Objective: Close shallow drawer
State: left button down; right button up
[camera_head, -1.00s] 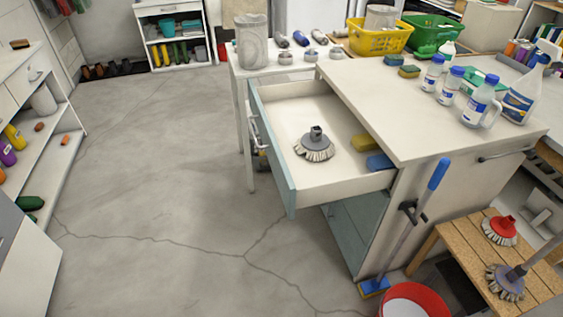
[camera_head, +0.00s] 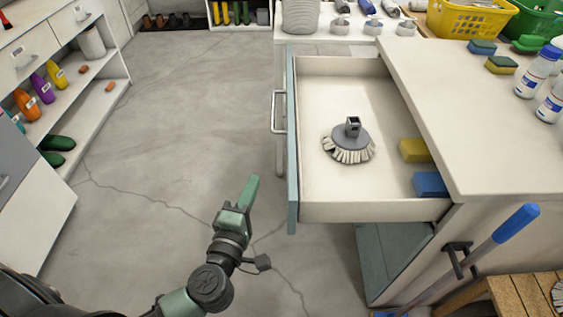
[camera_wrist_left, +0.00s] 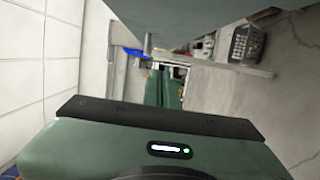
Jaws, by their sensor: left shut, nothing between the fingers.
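The shallow drawer (camera_head: 375,212) is pulled well out of the white cabinet, its teal front (camera_head: 292,150) facing left with a metal handle (camera_head: 277,112). Inside lie a round grey brush head (camera_head: 350,145), a yellow sponge (camera_head: 414,150) and a blue sponge (camera_head: 430,184). My left gripper (camera_head: 251,190) is shut and empty, in front of and apart from the drawer front, left of its near end. Its green fingers (camera_wrist_left: 160,88) also show in the left wrist view. My right gripper is not in view.
Bottles (camera_head: 540,72) and sponges (camera_head: 501,65) stand on the cabinet top (camera_head: 450,120). A blue-handled brush (camera_head: 515,223) leans at the cabinet's near side. White shelving (camera_head: 98,112) stands at the left. The floor between is clear.

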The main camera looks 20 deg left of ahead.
pick_arm(q)
jog(key=w+d+b, duration=0.1)
jog(key=w+d, duration=0.2)
jog(key=w, duration=0.5)
jog(key=shift+w+d, duration=0.2)
jog(key=shift+d, duration=0.15)
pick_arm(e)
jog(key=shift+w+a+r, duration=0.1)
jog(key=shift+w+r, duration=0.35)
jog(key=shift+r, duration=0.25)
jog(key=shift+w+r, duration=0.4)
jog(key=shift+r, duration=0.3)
